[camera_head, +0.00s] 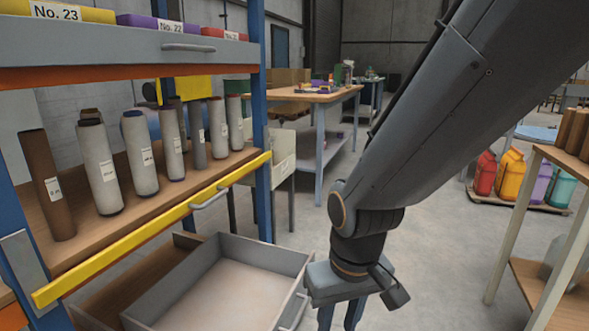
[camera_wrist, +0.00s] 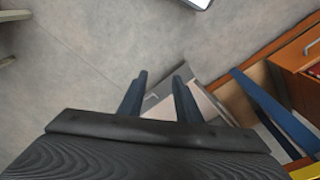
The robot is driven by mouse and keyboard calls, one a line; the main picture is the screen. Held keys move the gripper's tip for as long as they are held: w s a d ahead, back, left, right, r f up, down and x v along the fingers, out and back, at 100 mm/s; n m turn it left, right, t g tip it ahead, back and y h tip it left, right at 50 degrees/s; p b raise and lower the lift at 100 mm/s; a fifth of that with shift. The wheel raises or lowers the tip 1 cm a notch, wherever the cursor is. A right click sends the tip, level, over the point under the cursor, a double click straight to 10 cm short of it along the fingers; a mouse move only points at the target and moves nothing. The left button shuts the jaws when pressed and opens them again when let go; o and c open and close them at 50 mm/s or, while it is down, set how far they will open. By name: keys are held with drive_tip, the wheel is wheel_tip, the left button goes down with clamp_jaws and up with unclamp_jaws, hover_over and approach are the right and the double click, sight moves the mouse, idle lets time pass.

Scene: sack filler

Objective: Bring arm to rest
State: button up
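My gripper (camera_wrist: 160,82) points down at the end of my arm. In the wrist view its two dark fingers stand apart with nothing between them, over the corner of an open grey drawer and the concrete floor. In the head view the gripper (camera_head: 340,322) is at the bottom centre, just right of the drawer (camera_head: 300,262), with its fingertips cut off by the frame edge. My arm comes down from the upper right and is bent at the wrist.
A blue-framed rack (camera_head: 259,120) with several upright rolls (camera_head: 140,152) stands at the left, its yellow rail (camera_head: 150,232) in front. A workbench (camera_head: 310,94) stands behind. A shelf (camera_head: 560,160) is at the right, with coloured containers (camera_head: 513,173) beyond. Floor between is clear.

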drive_tip(key=s+a+r+n+g, duration=0.1)
drive_tip(key=s+a+n, duration=0.2)
drive_tip(key=s+a, duration=0.35)
drive_tip(key=d+r+m+p, duration=0.3)
drive_tip(key=d+r+p, duration=0.6)
drive_tip(key=r+p, duration=0.2)
drive_tip(key=s+d+r+m+p, duration=0.1)
drive_tip(key=d+r+m+p, duration=0.2)
drive_tip(key=d+r+p, duration=0.6)
wheel_tip(320, 180, up, 3)
drive_tip(key=p, duration=0.6)
drive_tip(key=shift+d+m+h, duration=0.15)
drive_tip(key=shift+m+h, duration=0.15)
drive_tip(key=shift+r, duration=0.1)
